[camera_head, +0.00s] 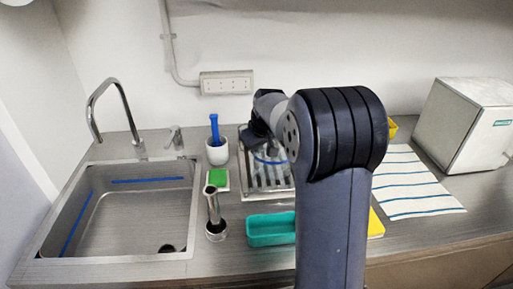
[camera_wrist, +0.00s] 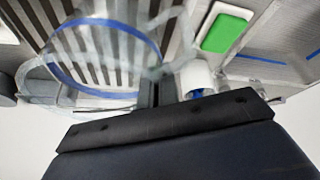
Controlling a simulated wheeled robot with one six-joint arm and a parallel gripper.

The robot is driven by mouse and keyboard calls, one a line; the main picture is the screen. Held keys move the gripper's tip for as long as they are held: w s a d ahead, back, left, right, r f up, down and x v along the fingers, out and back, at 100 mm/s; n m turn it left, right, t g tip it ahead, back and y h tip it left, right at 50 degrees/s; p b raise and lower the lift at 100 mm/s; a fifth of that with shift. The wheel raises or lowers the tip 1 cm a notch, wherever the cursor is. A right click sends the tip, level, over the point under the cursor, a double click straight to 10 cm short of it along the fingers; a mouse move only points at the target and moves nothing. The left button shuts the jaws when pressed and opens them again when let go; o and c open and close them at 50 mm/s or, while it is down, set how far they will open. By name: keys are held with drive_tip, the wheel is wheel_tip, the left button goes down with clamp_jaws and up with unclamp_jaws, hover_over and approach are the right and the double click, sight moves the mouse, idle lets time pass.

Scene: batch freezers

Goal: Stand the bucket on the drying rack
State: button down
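The bucket is clear with a blue band (camera_head: 268,161). It is at the drying rack, partly hidden behind my arm in the head view. The drying rack (camera_head: 262,184) is metal with dark slats and stands right of the sink. In the wrist view the bucket's blue band (camera_wrist: 75,82) shows as a large loop over the rack's slats (camera_wrist: 98,50). My gripper (camera_wrist: 157,90) is at the bucket's edge, its fingers close together and seemingly on the bucket wall. I cannot tell whether the bucket's base touches the rack.
A sink (camera_head: 120,215) lies at left. Between it and the rack are a white cup with a blue brush (camera_head: 217,151), a green sponge (camera_head: 218,179) and a metal tool in a holder (camera_head: 214,212). A teal tray (camera_head: 271,229) is in front; a striped cloth (camera_head: 415,183) and white machine (camera_head: 465,125) are right.

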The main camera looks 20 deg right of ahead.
drive_tip(key=c, duration=2.1)
unclamp_jaws()
drive_tip(key=shift+f, duration=0.15)
drive_tip(key=shift+c, duration=0.2)
drive_tip(key=o, duration=0.5)
drive_tip(key=shift+c, duration=0.2)
drive_tip(key=v, duration=1.2)
drive_tip(key=shift+r+b, duration=0.25)
drive_tip(key=shift+b, duration=0.15)
